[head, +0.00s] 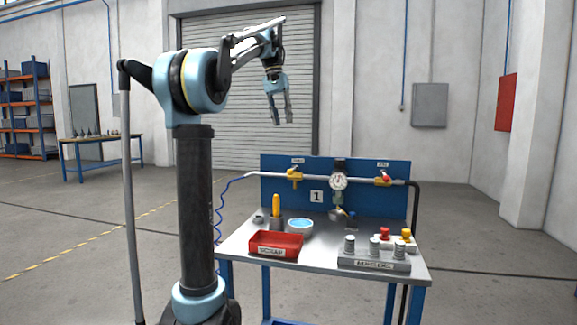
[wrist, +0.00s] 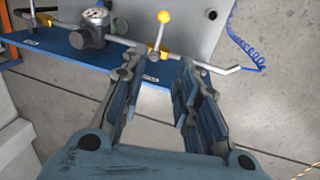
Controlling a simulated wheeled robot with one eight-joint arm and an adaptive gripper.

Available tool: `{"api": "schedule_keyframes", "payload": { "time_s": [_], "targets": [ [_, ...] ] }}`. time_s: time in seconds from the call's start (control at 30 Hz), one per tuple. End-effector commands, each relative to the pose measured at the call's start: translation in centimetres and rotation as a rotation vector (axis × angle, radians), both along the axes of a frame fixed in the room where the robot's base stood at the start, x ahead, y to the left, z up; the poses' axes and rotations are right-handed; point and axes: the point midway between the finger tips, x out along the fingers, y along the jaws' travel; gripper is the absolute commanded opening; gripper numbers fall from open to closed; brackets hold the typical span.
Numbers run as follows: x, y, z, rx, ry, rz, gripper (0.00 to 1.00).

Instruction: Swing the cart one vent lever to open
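Cart 1's blue back panel (head: 315,211) carries a horizontal pipe with two yellow-bodied valves. The left valve (head: 295,175) has a yellow-knobbed lever; in the wrist view this lever (wrist: 162,27) sticks out from the pipe, beyond my fingertips. The right valve (head: 383,181) has a red-knobbed lever. A blue-knobbed lever (head: 350,214) sits low under the gauge. The small labels above the valves are too blurred to read, so I cannot tell which lever is the vent. My gripper (head: 281,117) is open and empty, pointing down, above the panel and apart from every lever.
The gauge (head: 339,181) stands mid-pipe. A blue coiled hose (wrist: 241,43) hangs at the pipe's end. Air around my gripper is clear.

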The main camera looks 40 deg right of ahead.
Motion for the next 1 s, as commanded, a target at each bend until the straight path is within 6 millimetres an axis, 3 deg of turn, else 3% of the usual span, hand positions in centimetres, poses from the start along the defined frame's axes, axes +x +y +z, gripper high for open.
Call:
{"api": "schedule_keyframes", "payload": {
  "time_s": [0.27,1.0],
  "targets": [
    [-0.5,-0.4,-2.5,0.0,0.0,-0.002,0.29],
    [-2.4,-1.9,-14.7,0.0,0.0,-0.002,0.29]
  ]
}}
